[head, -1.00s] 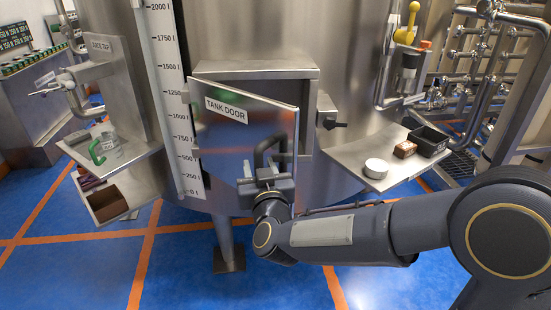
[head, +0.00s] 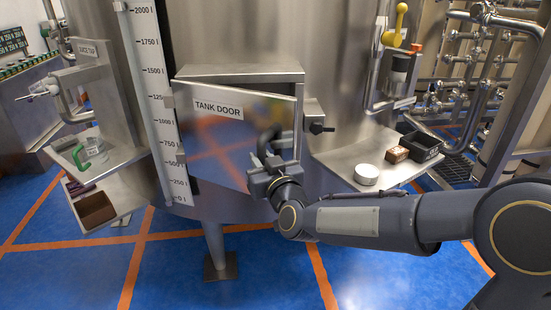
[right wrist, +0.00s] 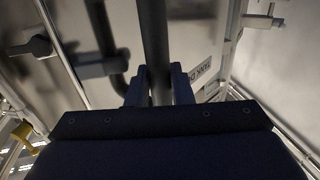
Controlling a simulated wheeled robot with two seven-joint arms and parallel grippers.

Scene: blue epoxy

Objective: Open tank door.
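The tank door (head: 215,140) is a shiny steel panel labelled TANK DOOR on the front of the big steel tank (head: 235,35). It stands ajar under a small steel hood, its right edge tilted out from the frame. Its dark bar handle (head: 268,142) is near the right edge. My right gripper (head: 272,172) is at the handle's lower part. In the right wrist view the handle bar (right wrist: 154,40) runs between the two fingers (right wrist: 159,88), which appear closed on it. My left gripper is not in view.
A latch (head: 318,128) sticks out right of the door. A steel shelf (head: 335,160) at the right holds a white round container (head: 367,174), a brown box (head: 397,155) and a black bin (head: 420,145). Left shelves hold a green-handled jug (head: 92,150) and a brown box (head: 95,209).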

